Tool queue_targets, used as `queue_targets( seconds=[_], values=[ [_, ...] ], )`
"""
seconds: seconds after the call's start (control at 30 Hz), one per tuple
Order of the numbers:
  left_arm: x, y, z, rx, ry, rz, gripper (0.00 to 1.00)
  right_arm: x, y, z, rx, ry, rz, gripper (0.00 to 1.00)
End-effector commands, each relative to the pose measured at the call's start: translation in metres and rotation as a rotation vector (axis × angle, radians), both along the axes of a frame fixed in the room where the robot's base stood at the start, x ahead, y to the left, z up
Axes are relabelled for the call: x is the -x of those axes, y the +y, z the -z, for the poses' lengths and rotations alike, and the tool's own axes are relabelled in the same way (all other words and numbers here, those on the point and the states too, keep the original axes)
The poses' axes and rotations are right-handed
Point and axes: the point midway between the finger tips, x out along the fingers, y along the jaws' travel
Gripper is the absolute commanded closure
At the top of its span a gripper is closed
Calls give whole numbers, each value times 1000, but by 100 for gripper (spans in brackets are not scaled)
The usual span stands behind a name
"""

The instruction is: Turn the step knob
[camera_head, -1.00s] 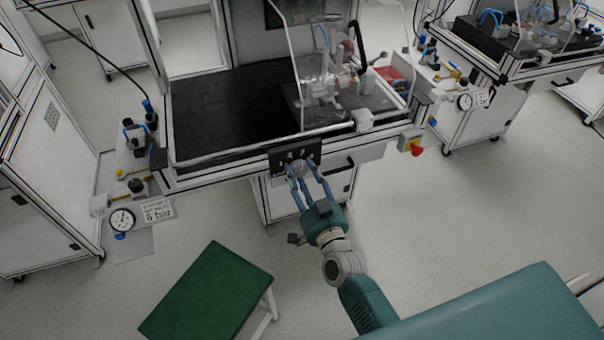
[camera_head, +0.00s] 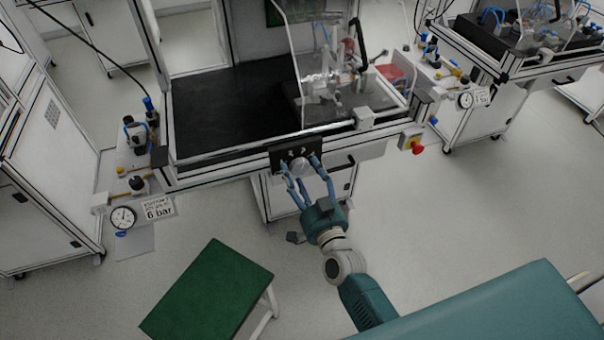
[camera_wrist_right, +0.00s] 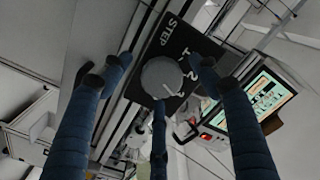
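The step knob (camera_wrist_right: 161,77) is a round grey dial on a black plate marked STEP (camera_wrist_right: 148,68), with numerals on it and a pale pointer line on its face. In the head view the knob (camera_head: 300,165) sits on the black plate (camera_head: 279,157) at the workbench's front edge. My right gripper (camera_head: 301,168) is open in front of the plate. In the wrist view its three blue fingers are spread around the knob, with gaps between the side fingertips and the dial. Whether the lower finger touches the knob is unclear. My left gripper is out of view.
The workbench (camera_head: 230,110) has a clear guard over its fixture. A red emergency button (camera_head: 417,149) is right of the plate. A pressure gauge (camera_head: 123,217) is at left. A green-topped stool (camera_head: 208,290) stands below. The floor to the right is open.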

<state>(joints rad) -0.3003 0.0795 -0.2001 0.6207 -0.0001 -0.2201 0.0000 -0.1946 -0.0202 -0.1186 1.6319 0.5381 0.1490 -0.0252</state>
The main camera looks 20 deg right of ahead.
Motion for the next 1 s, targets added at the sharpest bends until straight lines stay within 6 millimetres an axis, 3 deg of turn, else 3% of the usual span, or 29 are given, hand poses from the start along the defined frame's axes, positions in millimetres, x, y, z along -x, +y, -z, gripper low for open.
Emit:
queue_targets(
  seconds=[0.23, 0.7, 1.0],
  values=[
    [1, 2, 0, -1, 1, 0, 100, 10, -1, -1, 1, -2, 1, 38],
    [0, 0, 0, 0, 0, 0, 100, 102, -4, 0, 2, 2, -2, 38],
    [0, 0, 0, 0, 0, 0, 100, 120, -4, -1, 0, 0, 0, 38]
  ],
)
